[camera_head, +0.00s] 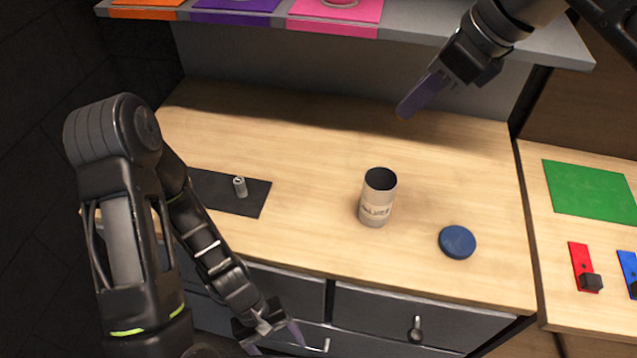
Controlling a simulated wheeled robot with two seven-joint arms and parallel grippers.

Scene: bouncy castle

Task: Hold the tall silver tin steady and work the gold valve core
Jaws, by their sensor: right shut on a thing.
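The tall silver tin (375,208) stands upright and uncapped on the wooden worktop, with a dark opening and printing on its side. A round blue lid (457,242) lies to its right. I cannot make out a gold valve core. My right gripper (408,106) is in the air behind and above the tin, apart from it. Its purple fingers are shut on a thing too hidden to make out. My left gripper (279,346) is low in front of the drawers, its purple fingers apart and empty, away from the tin.
A small grey metal cylinder (239,187) stands on a black mat (255,204) at the left. A shelf (420,38) with coloured mats spans the back. A side table (560,305) at right holds a green mat (598,190). Drawers (375,310) lie below the worktop's front edge.

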